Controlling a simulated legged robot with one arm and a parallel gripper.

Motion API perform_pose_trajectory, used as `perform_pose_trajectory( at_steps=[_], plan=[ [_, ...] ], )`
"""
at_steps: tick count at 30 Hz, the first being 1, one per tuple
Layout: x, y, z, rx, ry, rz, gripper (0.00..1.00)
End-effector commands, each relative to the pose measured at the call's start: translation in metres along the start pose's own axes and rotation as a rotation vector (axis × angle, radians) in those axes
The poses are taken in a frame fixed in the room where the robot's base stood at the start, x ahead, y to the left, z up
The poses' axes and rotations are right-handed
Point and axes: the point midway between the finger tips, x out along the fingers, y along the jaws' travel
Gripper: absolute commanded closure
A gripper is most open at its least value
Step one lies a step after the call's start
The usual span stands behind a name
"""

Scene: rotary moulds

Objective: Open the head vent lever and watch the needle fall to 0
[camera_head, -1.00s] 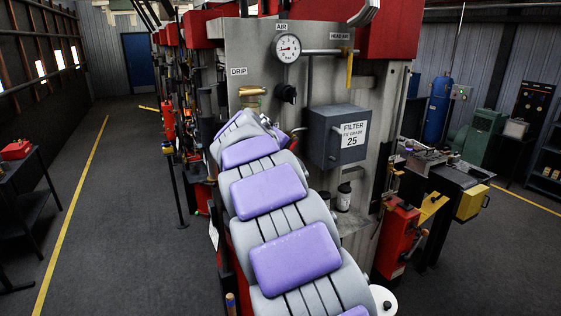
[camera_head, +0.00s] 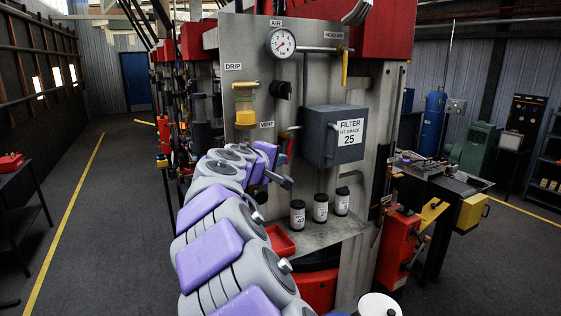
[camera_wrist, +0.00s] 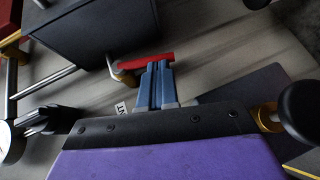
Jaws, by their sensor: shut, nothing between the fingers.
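The round white air gauge (camera_head: 282,42) is near the top of the grey panel. Its needle is too small to read surely. The VENT label (camera_head: 266,124) is on the panel below it. The red lever (camera_head: 290,148) beside that label stands just left of the filter box. In the wrist view the red lever (camera_wrist: 147,62) lies across the tips of my gripper (camera_wrist: 156,66), on a brass fitting. My blue fingers are shut with nothing between them. They are at or very near the lever; I cannot tell whether they touch. In the head view the fingertips are not clear.
The filter box (camera_head: 335,137) juts out right of the lever. The yellow HEAD AIR lever (camera_head: 344,68) is above it, and the brass drip oiler (camera_head: 245,104) is upper left. Several small jars (camera_head: 320,208) and a red tray (camera_head: 280,241) stand below. Floor at left is clear.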

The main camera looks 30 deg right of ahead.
Motion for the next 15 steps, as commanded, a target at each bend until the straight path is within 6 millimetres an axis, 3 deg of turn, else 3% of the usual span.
perform_pose_trajectory(
  at_steps=[9,15],
  plan=[
    [-0.065,-0.001,-0.003,-0.002,0.001,0.003,1.0],
    [-0.097,-0.002,-0.002,-0.001,0.001,0.0,1.0]
  ],
)
